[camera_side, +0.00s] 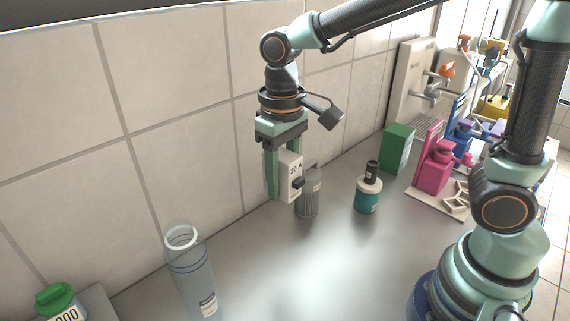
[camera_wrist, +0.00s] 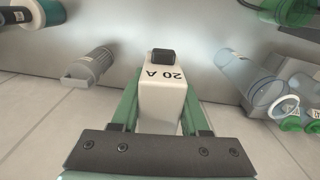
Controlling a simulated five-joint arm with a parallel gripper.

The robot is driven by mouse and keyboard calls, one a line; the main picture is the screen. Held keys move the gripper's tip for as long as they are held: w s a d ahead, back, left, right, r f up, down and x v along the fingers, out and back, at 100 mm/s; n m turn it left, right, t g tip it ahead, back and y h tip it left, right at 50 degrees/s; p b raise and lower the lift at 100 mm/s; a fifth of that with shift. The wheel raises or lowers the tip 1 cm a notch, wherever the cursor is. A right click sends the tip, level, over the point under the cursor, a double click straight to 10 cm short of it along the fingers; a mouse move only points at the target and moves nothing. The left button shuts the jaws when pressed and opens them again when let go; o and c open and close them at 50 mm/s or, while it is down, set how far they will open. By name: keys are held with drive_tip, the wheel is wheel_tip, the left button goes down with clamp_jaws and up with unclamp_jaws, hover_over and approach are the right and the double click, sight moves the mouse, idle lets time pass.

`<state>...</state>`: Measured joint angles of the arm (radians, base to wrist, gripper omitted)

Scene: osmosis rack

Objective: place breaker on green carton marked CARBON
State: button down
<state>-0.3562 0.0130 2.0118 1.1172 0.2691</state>
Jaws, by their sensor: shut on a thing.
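The breaker (camera_side: 290,176) is a white block marked 20 A with a black switch. My gripper (camera_side: 279,180) is shut on it and holds it up near the tiled wall. In the wrist view the breaker (camera_wrist: 163,95) sits between the green fingers of my gripper (camera_wrist: 162,105). The green carton (camera_side: 397,149) stands on the counter by the wall, to the right of and apart from my gripper. No CARBON marking is readable on its visible faces.
A grey ribbed cylinder (camera_side: 308,196) stands beside the breaker. A teal jar with a black-capped top (camera_side: 368,190) stands between it and the carton. A clear housing (camera_side: 192,275) stands at front left. A pink device (camera_side: 434,170) is right of the carton. The middle counter is clear.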

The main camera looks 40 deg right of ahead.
drive_tip(key=w+d+r+m, duration=0.1)
drive_tip(key=w+d+m, duration=0.25)
drive_tip(key=d, duration=1.05)
wheel_tip(320, 180, up, 13)
drive_tip(key=m, duration=1.6)
hover_over(401, 129)
drive_tip(key=shift+n, duration=0.25)
wheel_tip(401, 129, down, 20)
drive_tip(key=shift+r, duration=0.2)
drive_tip(key=shift+f, duration=0.15)
drive_tip(key=shift+c, duration=2)
unclamp_jaws()
